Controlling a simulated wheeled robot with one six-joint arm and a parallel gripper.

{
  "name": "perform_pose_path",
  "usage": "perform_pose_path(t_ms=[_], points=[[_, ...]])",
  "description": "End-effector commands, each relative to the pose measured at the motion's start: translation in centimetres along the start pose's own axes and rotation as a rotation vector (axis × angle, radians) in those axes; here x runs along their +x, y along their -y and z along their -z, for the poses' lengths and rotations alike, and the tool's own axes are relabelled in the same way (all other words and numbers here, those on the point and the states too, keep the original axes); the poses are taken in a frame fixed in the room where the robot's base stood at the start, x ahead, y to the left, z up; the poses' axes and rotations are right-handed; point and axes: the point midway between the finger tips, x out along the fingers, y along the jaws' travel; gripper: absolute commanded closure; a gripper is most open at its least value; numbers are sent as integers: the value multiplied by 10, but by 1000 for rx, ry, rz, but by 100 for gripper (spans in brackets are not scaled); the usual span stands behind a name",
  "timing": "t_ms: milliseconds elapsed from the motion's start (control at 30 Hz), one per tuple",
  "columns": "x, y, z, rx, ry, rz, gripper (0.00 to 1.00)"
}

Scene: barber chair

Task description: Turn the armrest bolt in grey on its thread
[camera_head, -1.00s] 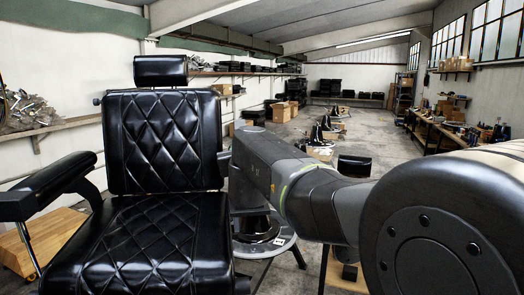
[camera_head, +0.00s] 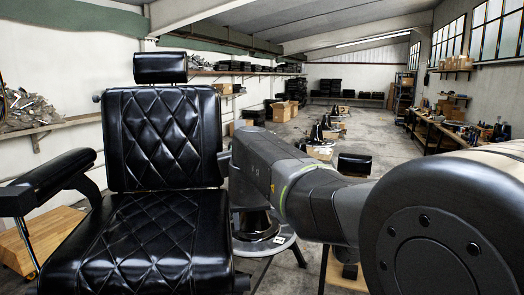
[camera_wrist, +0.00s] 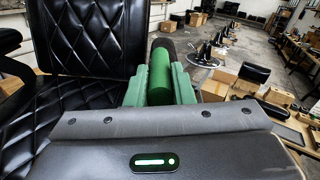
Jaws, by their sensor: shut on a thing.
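The barber chair (camera_head: 160,140) is black quilted leather and stands at the left in the head view. In the wrist view its seat and back (camera_wrist: 88,45) are at the left. My gripper (camera_wrist: 158,84) has pale green fingers, closed on both sides of an upright-looking cylinder, the armrest bolt (camera_wrist: 160,72), which shows green rather than grey. A dark rounded part (camera_wrist: 163,46) shows just beyond it. The bolt's thread is hidden. In the head view my arm covers the gripper and the bolt.
The chair's other armrest (camera_head: 45,182) is at the far left. A round stand (camera_head: 262,245) shows behind my arm. A cardboard box (camera_wrist: 235,86) and a black padded piece (camera_wrist: 255,73) are at the right in the wrist view. Open floor runs back between shelves and a workbench (camera_head: 440,130).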

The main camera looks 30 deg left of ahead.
Motion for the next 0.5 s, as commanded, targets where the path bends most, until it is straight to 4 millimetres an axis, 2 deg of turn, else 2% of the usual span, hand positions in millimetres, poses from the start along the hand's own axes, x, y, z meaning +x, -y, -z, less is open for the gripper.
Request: perform_pose_path(t_ms=[200, 500], points=[[0, 2, -1, 0, 4, -13, 100], [1, 8, 0, 2, 37, -180, 100]])
